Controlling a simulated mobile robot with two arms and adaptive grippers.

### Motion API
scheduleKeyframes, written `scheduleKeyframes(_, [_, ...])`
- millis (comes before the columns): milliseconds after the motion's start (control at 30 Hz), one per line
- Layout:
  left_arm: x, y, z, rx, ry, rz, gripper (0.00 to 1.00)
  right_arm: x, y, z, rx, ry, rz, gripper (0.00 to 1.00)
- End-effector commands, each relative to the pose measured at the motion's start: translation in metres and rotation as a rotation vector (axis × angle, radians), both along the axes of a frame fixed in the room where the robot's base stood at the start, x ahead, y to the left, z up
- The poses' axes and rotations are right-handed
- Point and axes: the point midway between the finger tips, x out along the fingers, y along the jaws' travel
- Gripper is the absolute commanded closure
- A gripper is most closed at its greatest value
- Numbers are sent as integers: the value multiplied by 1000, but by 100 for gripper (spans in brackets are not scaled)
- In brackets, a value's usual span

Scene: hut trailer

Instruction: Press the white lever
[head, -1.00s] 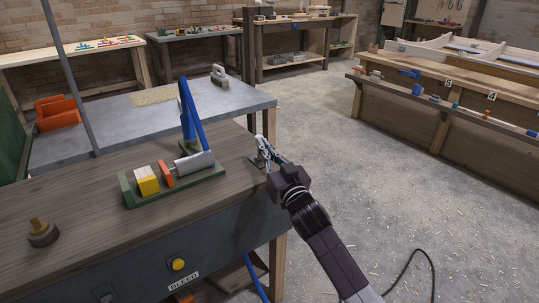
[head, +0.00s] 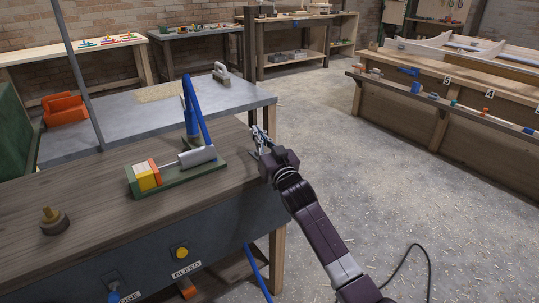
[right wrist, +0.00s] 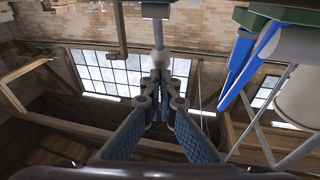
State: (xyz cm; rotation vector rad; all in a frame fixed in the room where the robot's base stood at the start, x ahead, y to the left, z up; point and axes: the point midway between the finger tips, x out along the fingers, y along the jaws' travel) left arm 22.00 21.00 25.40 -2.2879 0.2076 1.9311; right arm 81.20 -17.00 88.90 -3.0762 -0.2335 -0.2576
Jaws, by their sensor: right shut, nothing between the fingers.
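My right gripper (head: 262,141) is shut and empty at the right end of the wooden workbench (head: 90,212). In the right wrist view its fingertips (right wrist: 162,84) are together, close below the rounded end of a pale upright rod, which looks like the white lever (right wrist: 158,34). I cannot tell whether they touch. In the head view the lever is mostly hidden by the gripper. Left of it, a green fixture (head: 204,176) carries a grey cylinder (head: 197,156), an orange plate (head: 155,172) and a yellow block (head: 146,181). The orange plate is against the block. My left gripper is not in view.
A blue upright piece (head: 191,115) stands behind the cylinder. A brass knob (head: 50,219) is at the bench's left. A yellow button (head: 182,252) sits above a BLEED label on the bench front. The floor (head: 380,200) to the right is open.

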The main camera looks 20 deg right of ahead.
Motion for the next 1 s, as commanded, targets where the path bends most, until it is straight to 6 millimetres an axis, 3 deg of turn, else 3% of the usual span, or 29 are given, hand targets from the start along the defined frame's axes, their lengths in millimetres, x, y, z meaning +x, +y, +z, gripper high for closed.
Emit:
scheduleKeyframes(733, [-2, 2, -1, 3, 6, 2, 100, 4, 1, -1, 1, 2, 0, 100])
scheduleKeyframes(1000, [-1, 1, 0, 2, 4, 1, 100, -25, -4, -7, 1, 2, 1, 100])
